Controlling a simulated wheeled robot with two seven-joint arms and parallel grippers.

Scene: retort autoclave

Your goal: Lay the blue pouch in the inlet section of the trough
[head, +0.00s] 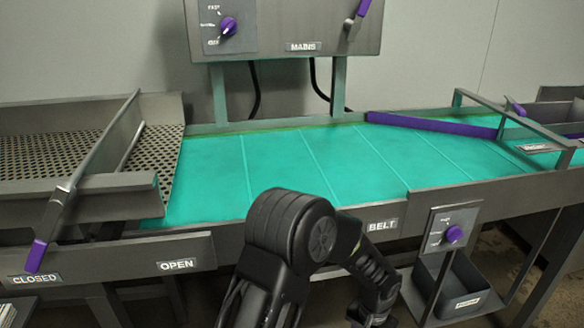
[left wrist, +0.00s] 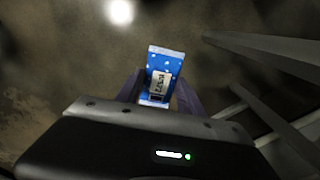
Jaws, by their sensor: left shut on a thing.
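The blue pouch (left wrist: 167,62), with white spots and a pale label, shows in the left wrist view. It sits between the two fingers of my left gripper (left wrist: 160,90), which is shut on it. Dark floor is behind the pouch. In the head view a black arm of mine reaches up in front of the trough and bends down to the right; its gripper and the pouch are not visible there. The trough has a teal belt bed (head: 290,165) and a perforated metal section (head: 55,155) at the left. I cannot tell which part is the inlet section. My right gripper is not in view.
A slanting bar with a purple-tipped lever (head: 40,250) crosses the left section near CLOSED and OPEN labels. A purple bar (head: 430,125) lies across the belt at the right. A belt control box (head: 452,230) and dark bin (head: 460,290) stand at front right. The belt looks empty.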

